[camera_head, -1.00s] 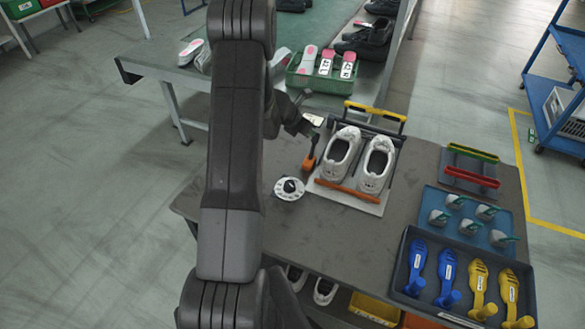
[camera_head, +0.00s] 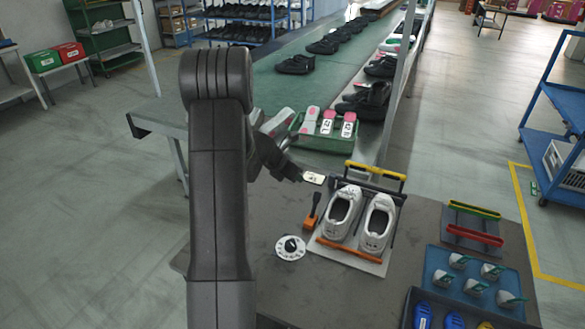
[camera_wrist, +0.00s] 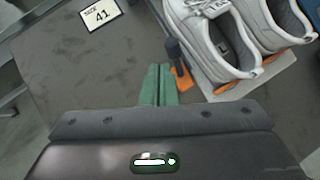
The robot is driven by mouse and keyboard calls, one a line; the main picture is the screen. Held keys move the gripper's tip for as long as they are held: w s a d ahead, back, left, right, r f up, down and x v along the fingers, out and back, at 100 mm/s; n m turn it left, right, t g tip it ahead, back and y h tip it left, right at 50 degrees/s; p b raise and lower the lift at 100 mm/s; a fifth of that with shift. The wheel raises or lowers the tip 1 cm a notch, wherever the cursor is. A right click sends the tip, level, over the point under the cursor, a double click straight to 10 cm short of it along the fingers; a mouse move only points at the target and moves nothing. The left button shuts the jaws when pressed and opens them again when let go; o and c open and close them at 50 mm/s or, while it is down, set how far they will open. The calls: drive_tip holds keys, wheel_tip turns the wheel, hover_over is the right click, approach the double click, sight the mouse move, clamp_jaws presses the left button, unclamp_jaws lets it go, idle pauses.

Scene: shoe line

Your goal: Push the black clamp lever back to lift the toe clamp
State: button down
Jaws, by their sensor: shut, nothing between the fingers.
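The clamp lever, with a black handle (camera_head: 316,200) and an orange base (camera_head: 309,221), stands at the left side of the shoe fixture (camera_head: 352,256). Two white shoes (camera_head: 343,212) (camera_head: 376,222) sit side by side on it. A yellow-and-black bar (camera_head: 376,170) spans its back and an orange bar (camera_head: 348,250) its front. I cannot tell whether the clamp presses on the shoes. My gripper (camera_wrist: 160,70) is shut and empty; its green fingers show in the wrist view just left of the lever's black handle (camera_wrist: 174,52). Whether they touch is unclear.
A size card (camera_head: 314,178) is behind the lever. A white round dial (camera_head: 291,247) lies left of the fixture. A red-and-green rack (camera_head: 473,225) and a blue tray (camera_head: 440,262) are to the right. A green bin (camera_head: 322,142) stands behind on the conveyor side.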

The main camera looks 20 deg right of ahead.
drive_tip(key=shift+w+a+r, duration=0.1)
drive_tip(key=shift+a+r, duration=0.1)
drive_tip(key=shift+r, duration=0.5)
drive_tip(key=shift+w+a+r, duration=0.15)
drive_tip(key=shift+a+r, duration=0.1)
drive_tip(key=shift+r, duration=0.45)
drive_tip(key=shift+w+a+r, duration=0.1)
drive_tip(key=shift+a+r, duration=0.1)
drive_tip(key=shift+r, duration=0.5)
drive_tip(key=shift+f, duration=0.1)
approach(314, 198)
drive_tip(key=w+x, duration=0.1)
drive_tip(key=x, duration=0.3)
drive_tip(key=shift+s+d+f+b, duration=0.1)
drive_tip(key=shift+s+d+b, duration=0.05)
drive_tip(key=shift+s+b, duration=0.3)
drive_tip(key=shift+s+a+f+b, duration=0.15)
drive_tip(key=shift+s+a+b, duration=0.15)
drive_tip(key=shift+s+a, duration=0.2)
drive_tip(key=shift+s+a+f+b, duration=0.15)
drive_tip(key=shift+s+a+b, duration=0.15)
drive_tip(key=shift+s, duration=0.3)
drive_tip(key=shift+r, duration=0.1)
